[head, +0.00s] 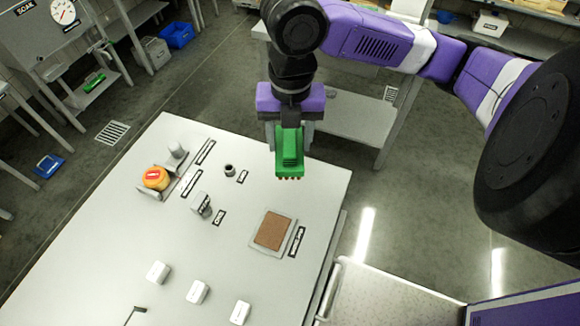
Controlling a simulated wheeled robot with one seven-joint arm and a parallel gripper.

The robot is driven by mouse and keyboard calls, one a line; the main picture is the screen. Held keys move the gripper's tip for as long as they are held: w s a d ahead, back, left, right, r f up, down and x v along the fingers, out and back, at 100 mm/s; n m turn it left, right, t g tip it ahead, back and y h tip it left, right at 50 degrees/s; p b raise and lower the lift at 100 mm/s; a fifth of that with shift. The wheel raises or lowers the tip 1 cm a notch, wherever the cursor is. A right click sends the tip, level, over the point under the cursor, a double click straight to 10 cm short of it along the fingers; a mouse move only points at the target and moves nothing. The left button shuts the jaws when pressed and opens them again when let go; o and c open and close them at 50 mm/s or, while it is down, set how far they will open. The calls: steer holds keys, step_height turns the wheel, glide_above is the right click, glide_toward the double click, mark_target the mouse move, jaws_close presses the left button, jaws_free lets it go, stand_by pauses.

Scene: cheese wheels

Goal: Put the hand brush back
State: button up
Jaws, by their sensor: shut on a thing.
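A green hand brush (289,150) hangs in my gripper (290,132). The jaws are shut on its upper part, and its tan bristles point down at the lower end. The brush is held above the far right part of the white worktable (110,230), near its far edge. I cannot tell exactly how high it is. On the table below and left of it lies a square brown pad (271,231) in a light tray with a black label beside it. Another green item (94,81) lies on a shelf at the upper left.
A yellow-orange round piece (156,178), a short dark cup (229,169) and a grey upright block (201,205) stand on the table. Several white blocks (198,291) line its front. Blue trays (177,34) sit on the floor at the back left. A grey bench (350,118) stands behind.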

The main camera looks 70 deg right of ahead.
step_height(320, 180, down, 10)
steer(key=shift+r, duration=0.1)
stand_by(0.4)
steer(key=shift+f+b, duration=0.25)
steer(key=shift+b, duration=0.05)
steer(key=o, duration=1.3)
steer(key=shift+r, duration=0.1)
